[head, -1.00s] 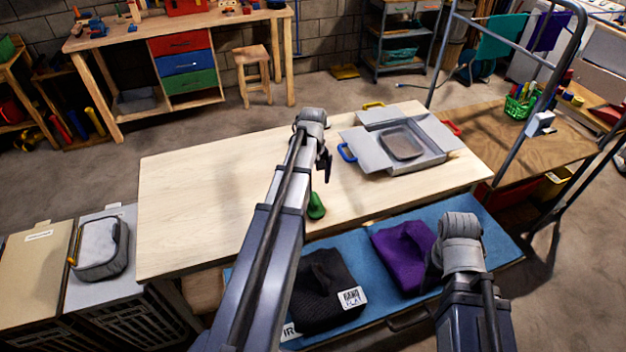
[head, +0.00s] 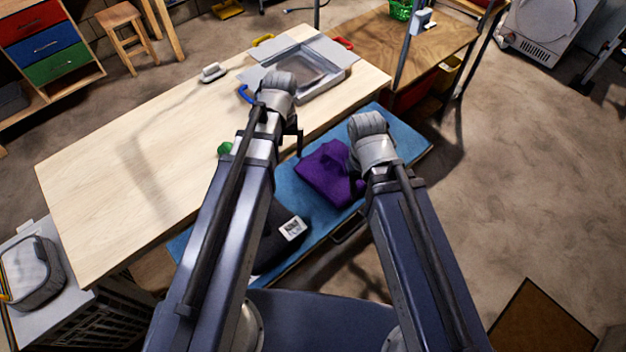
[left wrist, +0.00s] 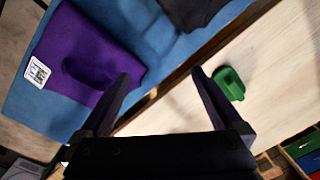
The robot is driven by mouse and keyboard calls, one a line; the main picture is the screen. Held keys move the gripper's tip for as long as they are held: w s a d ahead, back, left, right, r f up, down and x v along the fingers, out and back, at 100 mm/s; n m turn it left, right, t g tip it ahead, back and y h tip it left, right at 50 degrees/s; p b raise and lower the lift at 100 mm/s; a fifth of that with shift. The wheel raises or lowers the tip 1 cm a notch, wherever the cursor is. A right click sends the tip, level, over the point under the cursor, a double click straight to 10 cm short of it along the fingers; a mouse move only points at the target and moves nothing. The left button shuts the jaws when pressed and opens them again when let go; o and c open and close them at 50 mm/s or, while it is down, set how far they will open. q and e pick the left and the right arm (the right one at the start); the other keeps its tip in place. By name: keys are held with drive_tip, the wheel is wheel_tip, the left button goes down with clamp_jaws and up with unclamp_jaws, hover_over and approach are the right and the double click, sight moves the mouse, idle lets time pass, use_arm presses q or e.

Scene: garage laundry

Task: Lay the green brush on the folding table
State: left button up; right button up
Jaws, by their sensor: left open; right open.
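The green brush (head: 225,148) lies on the pale wooden tabletop (head: 110,185), close to its front edge, partly hidden by my left arm in the head view. In the head view the left gripper (head: 298,148) hangs near the table's front edge. My right gripper (head: 362,165) is over the blue surface by the purple cloth; its fingers are mostly hidden by its wrist.
A blue-topped bench (head: 400,150) along the table's front bears a purple cloth (head: 325,175) and a dark cloth (head: 272,245). An open grey box (head: 335,82) stands at the table's right end. A small pale brush-like thing (head: 211,73) lies behind. The table's left part is clear.

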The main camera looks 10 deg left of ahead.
use_arm(q)
drive_tip(key=s+d+m, duration=0.6)
drive_tip(key=s+d, duration=0.3)
drive_tip(key=d, duration=0.1)
drive_tip(key=shift+s+d+y, duration=0.25)
drive_tip(key=shift+s+y, duration=0.05)
drive_tip(key=shift+s, duration=0.05)
drive_tip(key=shift+f+b, duration=0.85)
